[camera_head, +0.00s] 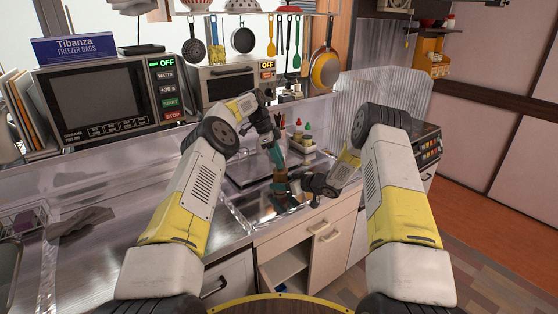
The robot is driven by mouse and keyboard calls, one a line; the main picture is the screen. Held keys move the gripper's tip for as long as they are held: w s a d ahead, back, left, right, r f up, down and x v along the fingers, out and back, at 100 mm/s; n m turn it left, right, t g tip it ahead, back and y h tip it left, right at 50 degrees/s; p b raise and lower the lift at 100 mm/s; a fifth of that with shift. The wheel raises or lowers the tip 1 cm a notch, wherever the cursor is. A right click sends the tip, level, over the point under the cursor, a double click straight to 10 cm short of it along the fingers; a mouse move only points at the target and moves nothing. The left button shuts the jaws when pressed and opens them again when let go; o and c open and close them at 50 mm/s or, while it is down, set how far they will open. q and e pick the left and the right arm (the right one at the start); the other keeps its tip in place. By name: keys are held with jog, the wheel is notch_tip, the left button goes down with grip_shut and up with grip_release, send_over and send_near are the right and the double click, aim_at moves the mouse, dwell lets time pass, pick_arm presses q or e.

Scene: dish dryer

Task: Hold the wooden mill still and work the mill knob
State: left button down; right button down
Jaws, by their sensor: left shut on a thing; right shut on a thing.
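The wooden mill (281,187) stands upright near the front of the counter by the sink, small in view and partly covered by my grippers. My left gripper (273,146) comes down from above and is shut at the mill's top, where the mill knob is. The knob itself is hidden by the fingers. My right gripper (294,184) reaches in from the right, lower down, and is shut on the mill's body.
A microwave (105,97) and a toaster oven (228,82) stand along the back. Pans and utensils hang from a rail above. Small condiment bottles (302,137) stand just behind the mill. A grey cloth (80,224) lies on the left counter, with bare counter beside it.

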pick_arm(q)
jog(key=c, duration=1)
grip_release()
jog(key=shift+a, duration=0.1)
jog(key=shift+c, duration=0.2)
jog(key=shift+n, duration=0.3)
